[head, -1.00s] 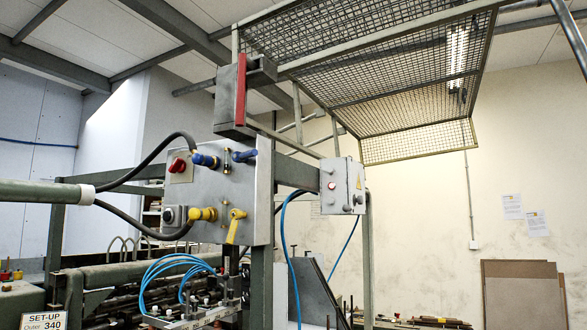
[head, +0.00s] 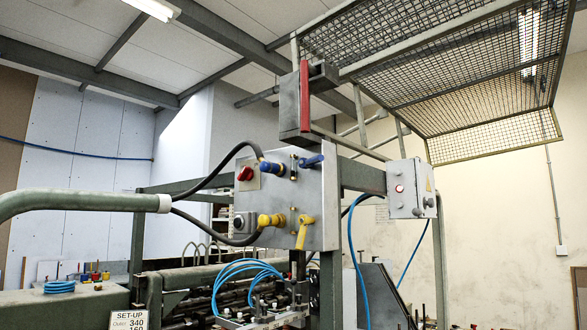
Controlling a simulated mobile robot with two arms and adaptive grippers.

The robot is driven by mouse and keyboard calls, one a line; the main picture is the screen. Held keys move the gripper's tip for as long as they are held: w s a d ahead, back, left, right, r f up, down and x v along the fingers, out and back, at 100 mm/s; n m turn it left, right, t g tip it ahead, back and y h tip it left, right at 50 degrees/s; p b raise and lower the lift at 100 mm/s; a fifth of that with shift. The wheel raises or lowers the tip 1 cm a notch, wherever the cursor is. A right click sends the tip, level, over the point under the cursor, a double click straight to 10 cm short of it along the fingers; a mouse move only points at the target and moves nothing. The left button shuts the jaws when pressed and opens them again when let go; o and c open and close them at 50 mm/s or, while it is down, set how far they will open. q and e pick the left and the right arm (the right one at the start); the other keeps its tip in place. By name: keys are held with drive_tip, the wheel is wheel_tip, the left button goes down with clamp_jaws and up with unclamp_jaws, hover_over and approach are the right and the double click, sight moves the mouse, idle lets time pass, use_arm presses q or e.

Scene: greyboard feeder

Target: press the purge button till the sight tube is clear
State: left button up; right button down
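A grey control panel (head: 325,205) stands in the middle of the head view. It carries a red knob (head: 245,174), a dark round control (head: 240,222), a blue hose fitting (head: 270,167), a blue handle (head: 311,161), a yellow hose fitting (head: 271,220) and a yellow handle (head: 305,232). A smaller grey box (head: 422,180) to its right bears a small red button (head: 399,188). I cannot tell which control is the purge button. No sight tube can be made out clearly. Neither of my grippers is in view.
A thick green-grey pipe (head: 80,200) comes in from the left, with black hoses (head: 212,180) running to the panel. Blue air lines (head: 362,270) hang below the boxes. A mesh guard (head: 440,70) overhangs at upper right. A set-up sign (head: 129,320) stands at lower left.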

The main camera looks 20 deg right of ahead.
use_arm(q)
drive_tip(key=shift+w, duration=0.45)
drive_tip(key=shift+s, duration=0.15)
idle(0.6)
